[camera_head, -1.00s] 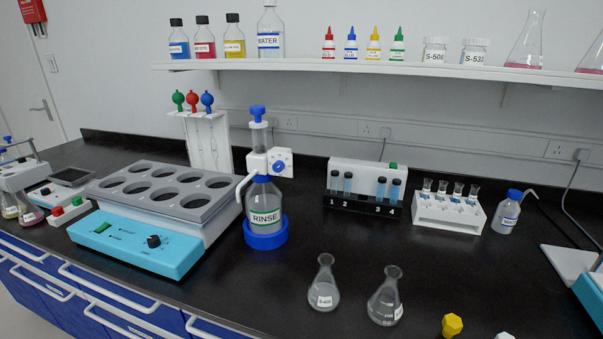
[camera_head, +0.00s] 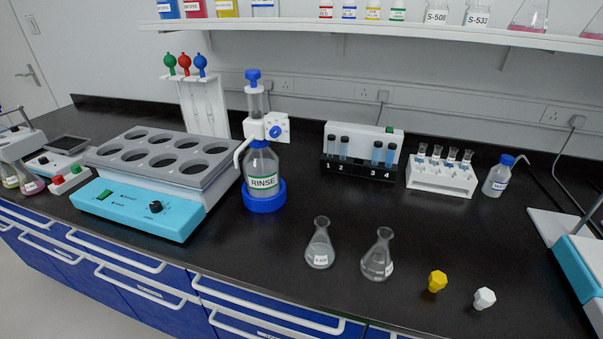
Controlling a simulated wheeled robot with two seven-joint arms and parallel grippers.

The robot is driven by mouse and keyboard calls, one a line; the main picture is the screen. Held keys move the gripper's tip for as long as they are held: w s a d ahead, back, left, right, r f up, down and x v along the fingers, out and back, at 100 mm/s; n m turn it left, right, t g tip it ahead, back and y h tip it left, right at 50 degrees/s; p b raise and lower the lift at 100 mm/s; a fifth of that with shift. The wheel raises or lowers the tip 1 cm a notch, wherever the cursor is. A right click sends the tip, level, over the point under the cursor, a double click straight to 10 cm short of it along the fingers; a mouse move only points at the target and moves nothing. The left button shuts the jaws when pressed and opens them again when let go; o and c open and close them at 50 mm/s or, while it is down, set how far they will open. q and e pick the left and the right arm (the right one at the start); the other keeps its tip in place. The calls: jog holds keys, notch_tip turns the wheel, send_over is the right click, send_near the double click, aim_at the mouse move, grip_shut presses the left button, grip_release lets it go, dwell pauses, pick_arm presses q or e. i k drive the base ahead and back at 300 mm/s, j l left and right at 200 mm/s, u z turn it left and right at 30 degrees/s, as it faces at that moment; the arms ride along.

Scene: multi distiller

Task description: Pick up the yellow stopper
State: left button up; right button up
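The yellow stopper (camera_head: 437,281) lies on the black bench near its front edge, right of the middle. A white stopper (camera_head: 484,298) lies to its right, a short gap away. Two conical flasks stand to its left: one farther left (camera_head: 320,244) and one nearer (camera_head: 378,256). Both have open necks and small labels. Neither of my grippers shows in the head view.
The rinse bottle (camera_head: 262,178) stands in a blue ring left of the flasks. A tube rack (camera_head: 361,157), a vial rack (camera_head: 441,178) and a water bottle (camera_head: 497,177) stand behind. Bench around the stoppers is clear.

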aim_at(437, 280)
jog(key=z, duration=1.1)
